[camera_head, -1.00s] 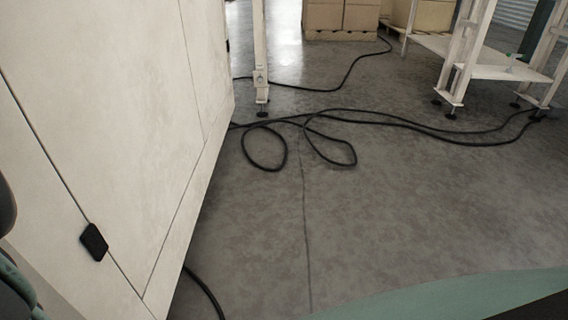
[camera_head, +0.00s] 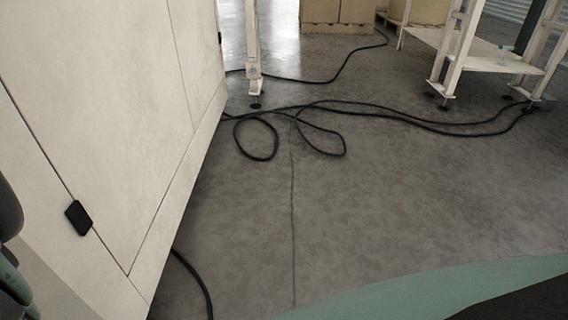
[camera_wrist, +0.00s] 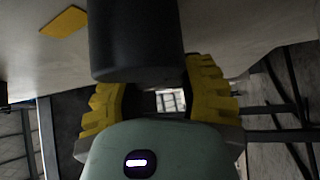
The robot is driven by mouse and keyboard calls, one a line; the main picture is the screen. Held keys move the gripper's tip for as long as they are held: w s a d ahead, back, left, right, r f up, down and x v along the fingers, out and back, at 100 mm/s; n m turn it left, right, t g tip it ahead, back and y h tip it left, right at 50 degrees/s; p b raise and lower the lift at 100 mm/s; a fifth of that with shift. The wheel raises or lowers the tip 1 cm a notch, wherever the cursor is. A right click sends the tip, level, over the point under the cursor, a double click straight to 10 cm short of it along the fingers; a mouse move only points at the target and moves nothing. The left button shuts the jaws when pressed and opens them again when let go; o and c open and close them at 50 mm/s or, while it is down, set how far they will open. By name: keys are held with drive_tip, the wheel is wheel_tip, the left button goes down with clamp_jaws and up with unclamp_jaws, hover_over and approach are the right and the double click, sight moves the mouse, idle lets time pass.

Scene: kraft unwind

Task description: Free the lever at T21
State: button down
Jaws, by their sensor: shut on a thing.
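In the wrist view, my gripper (camera_wrist: 156,84) has yellow ribbed fingers. They are shut on a thick black cylinder (camera_wrist: 135,40), which runs up out of the top of the picture. It looks like a handle; I cannot tell whether it is the lever at T21, and no label is readable. The contact between fingers and cylinder is partly hidden. My gripper and the lever do not show in the head view.
A pale cabinet (camera_head: 110,120) with a black latch (camera_head: 78,218) stands close on the left. Black cables (camera_head: 330,108) loop across the floor. A white rack (camera_head: 470,60) stands at the right and cardboard boxes (camera_head: 338,12) at the back. A yellow tag (camera_wrist: 63,21) lies near the cylinder.

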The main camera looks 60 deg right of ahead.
drive_tip(key=shift+d, duration=0.1)
drive_tip(key=shift+c, duration=2.3)
unclamp_jaws()
drive_tip(key=shift+w, duration=0.15)
drive_tip(key=v, duration=1.2)
